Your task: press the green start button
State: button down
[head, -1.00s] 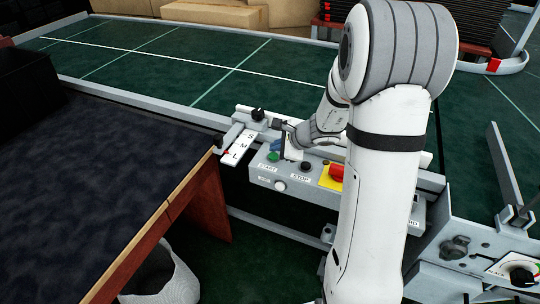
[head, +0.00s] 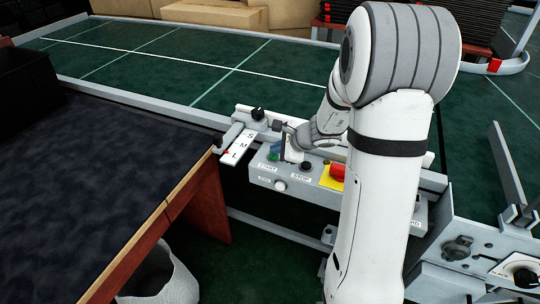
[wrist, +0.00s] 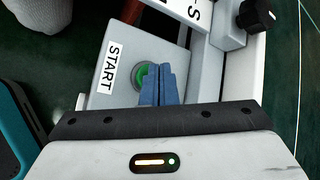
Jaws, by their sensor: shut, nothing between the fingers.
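The green start button (head: 273,156) sits at the left end of the grey control box, above its START label (head: 268,168). In the wrist view the green button (wrist: 143,76) shows in a round collar beside the START label (wrist: 112,67), partly hidden by my fingers. My gripper (wrist: 164,72) is shut and empty, its blue fingertips over the right part of the button. I cannot tell whether they touch it. In the head view my gripper (head: 285,147) is just to the right of the button, mostly hidden by my wrist.
A black STOP button (head: 306,167) and a red emergency knob (head: 337,172) on yellow sit to the right on the box. A lever plate marked S, M, L (head: 240,145) stands close on the left. A dark table (head: 100,170) is at the left; the green conveyor (head: 180,65) lies behind.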

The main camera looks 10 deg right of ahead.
aim_at(277, 157)
jog(key=shift+f+b, duration=0.45)
jog(key=shift+b, duration=0.05)
dwell(0.3)
jog(key=shift+r, duration=0.1)
jog(key=shift+r+p, duration=0.6)
jog(key=shift+r, duration=0.15)
notch_tip(277, 157, up, 5)
jog(key=p, duration=0.4)
jog(key=shift+r, duration=0.1)
dwell(0.8)
